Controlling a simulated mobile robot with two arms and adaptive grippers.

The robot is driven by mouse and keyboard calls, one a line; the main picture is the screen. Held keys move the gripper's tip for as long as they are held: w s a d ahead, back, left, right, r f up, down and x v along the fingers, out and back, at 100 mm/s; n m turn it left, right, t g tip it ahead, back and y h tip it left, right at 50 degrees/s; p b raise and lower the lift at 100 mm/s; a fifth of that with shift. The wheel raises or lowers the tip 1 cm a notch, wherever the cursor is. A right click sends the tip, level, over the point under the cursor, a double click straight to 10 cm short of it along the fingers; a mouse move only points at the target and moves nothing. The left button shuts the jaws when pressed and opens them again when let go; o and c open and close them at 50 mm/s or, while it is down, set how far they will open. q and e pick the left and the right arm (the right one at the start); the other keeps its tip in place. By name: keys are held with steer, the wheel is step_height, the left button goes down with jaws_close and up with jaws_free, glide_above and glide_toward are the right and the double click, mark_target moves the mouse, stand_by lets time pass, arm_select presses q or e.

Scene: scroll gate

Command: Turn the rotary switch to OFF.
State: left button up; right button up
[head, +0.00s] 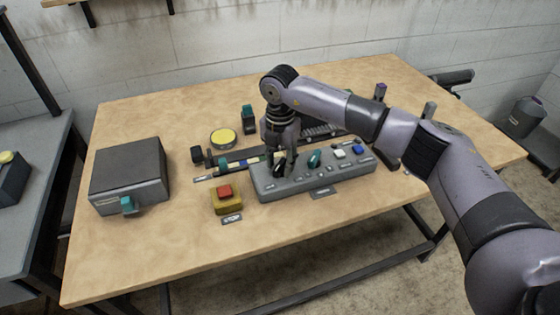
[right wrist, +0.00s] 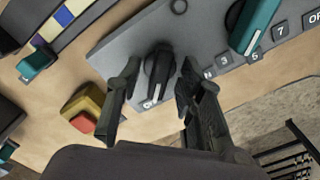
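A grey control panel (head: 300,184) on the table carries a black rotary knob (right wrist: 158,70) and a teal knob (head: 314,159). My right gripper (head: 282,165) is over the panel's left part. In the right wrist view its two fingers stand open on either side of the black knob, with small gaps visible. The knob's light pointer line faces a partly hidden label starting with "O". The teal knob (right wrist: 254,25) has numbers beside it and a cut-off "OF" label at the right edge. My left gripper is not in view.
A yellow box with a red button (head: 225,190), marked STOP, stands left of the panel. A dark box with a teal handle (head: 128,175) is at the table's left. A yellow round button (head: 223,137) lies behind. The front table strip is clear.

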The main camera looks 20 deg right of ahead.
steer(key=shift+r, duration=0.1)
step_height(320, 180, up, 12)
stand_by(0.4)
steer(key=shift+s+f, duration=0.1)
steer(key=shift+f, duration=0.15)
